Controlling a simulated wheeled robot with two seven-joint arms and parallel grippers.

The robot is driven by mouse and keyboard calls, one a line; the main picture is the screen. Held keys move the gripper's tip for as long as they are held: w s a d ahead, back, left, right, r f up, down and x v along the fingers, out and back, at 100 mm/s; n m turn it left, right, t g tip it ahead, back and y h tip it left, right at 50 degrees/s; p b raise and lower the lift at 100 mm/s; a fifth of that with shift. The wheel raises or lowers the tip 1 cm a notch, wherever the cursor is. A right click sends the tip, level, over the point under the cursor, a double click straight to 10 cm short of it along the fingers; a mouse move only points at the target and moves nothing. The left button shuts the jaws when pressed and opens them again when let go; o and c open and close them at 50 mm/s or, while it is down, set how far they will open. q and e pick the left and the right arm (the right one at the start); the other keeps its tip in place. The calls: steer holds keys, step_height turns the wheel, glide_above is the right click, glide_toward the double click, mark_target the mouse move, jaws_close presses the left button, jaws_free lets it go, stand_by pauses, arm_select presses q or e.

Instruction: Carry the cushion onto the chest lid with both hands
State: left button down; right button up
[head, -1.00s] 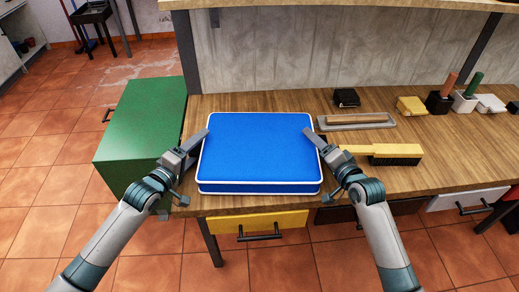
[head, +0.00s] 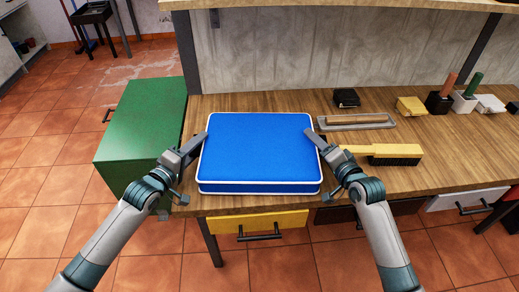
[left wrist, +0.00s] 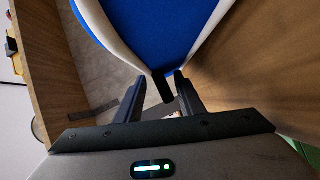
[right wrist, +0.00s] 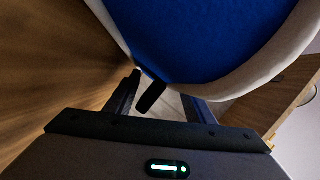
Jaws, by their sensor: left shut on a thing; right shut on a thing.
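The blue cushion (head: 258,150) with white piping lies flat at the left end of the wooden workbench, near its front edge. The green chest (head: 147,115) stands to the left of the bench, its flat top shut and bare. My left gripper (head: 203,137) is at the cushion's left side, shut on it; the left wrist view shows a dark tab (left wrist: 162,87) of the cushion between the fingers. My right gripper (head: 309,134) is at the right side, also shut on the cushion; another dark tab (right wrist: 152,97) shows between its fingers in the right wrist view.
On the workbench (head: 230,103), a yellow-handled brush (head: 395,154) lies right of my right gripper. A grey tray (head: 356,122), a black block (head: 346,97) and several small items stand further back and right. A shelf (head: 350,5) hangs above. A yellow drawer (head: 258,224) is below.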

arm_select(q)
steer(key=shift+s+d+f, duration=0.1)
steer(key=shift+s+d, duration=0.05)
steer(key=shift+d, duration=0.15)
arm_select(e)
steer(key=shift+s+a, duration=0.1)
steer(key=shift+a, duration=0.25)
